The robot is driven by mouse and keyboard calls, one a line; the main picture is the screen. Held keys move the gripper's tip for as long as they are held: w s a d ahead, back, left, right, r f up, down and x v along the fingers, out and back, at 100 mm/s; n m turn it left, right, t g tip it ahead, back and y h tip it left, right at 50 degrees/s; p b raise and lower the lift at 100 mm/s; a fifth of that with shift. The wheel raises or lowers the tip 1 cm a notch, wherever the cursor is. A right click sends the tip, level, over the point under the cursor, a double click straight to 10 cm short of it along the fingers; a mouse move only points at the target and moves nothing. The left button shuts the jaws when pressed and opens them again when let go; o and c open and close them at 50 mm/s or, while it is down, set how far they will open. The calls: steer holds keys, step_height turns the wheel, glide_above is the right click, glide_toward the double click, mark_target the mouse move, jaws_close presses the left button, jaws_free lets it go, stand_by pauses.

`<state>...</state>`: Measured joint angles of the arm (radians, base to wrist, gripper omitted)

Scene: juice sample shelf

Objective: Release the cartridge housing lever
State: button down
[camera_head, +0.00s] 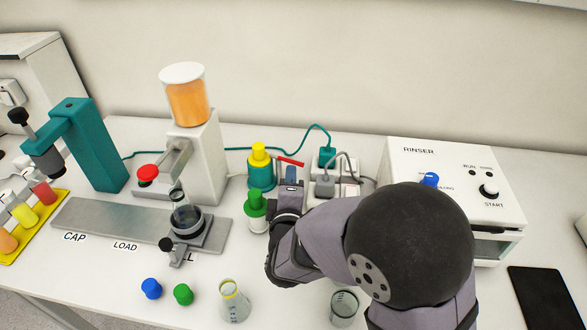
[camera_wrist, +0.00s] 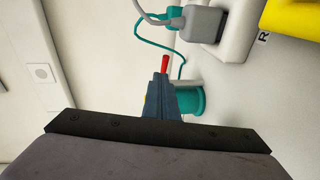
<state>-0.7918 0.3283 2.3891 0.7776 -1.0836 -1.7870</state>
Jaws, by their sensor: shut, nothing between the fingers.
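The teal cartridge housing (camera_head: 261,176), with a yellow part (camera_head: 259,155) on top, stands at the back middle of the bench. A red lever (camera_head: 290,161) shows just right of it in the head view. My gripper (camera_head: 291,175) is shut and empty, right beside the housing and close to the lever. In the wrist view the fingers (camera_wrist: 161,85) hide part of the teal housing (camera_wrist: 191,101), and the red lever tip (camera_wrist: 165,63) shows just past them. I cannot tell whether the fingers touch the lever.
A green container (camera_head: 256,213) stands in front of the housing. A white dispenser (camera_head: 206,150) is on the left and the rinser (camera_head: 455,165) on the right. Plugs and cables (camera_head: 327,180) lie behind my arm. A flask (camera_head: 234,302) and a beaker (camera_head: 343,308) stand near the front.

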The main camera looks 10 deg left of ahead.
steer(key=s+a+r+n+g+y+p, duration=0.25)
steer(key=a+r+y, duration=0.4)
steer(key=r, duration=0.55)
steer(key=s+a+r+n+g+y+p, duration=0.1)
steer(key=a+r+n+y+p, duration=0.3)
steer(key=a+r+y, duration=0.5)
steer(key=s+a+r+n+g+y+p, duration=0.15)
steer(key=a+r+n+y+p, duration=0.35)
steer(key=r, duration=0.9)
steer(key=w+d+f+m+h+b, duration=0.2)
steer(key=w+d+f+m+h, duration=0.2)
steer(key=w+f+m+h, duration=0.5)
steer(key=w+d+f+m+h+b, duration=0.25)
steer(key=w+f+m+h, duration=0.35)
steer(key=w+f+m, duration=0.4)
steer(key=s+d+f+m+g+h+p, duration=0.1)
steer(key=s+d+m+g+h, duration=0.2)
steer(key=d+m, duration=0.4)
steer(key=s+d+f+m+g+h+p, duration=0.1)
steer(key=s+d+m+g+h+p, duration=0.1)
steer(key=d+m, duration=0.5)
steer(key=s+g+h, duration=0.1)
steer(key=g+h, duration=0.1)
steer(key=h, duration=0.1)
steer(key=shift+s+f, duration=0.15)
steer(key=shift+f, duration=0.05)
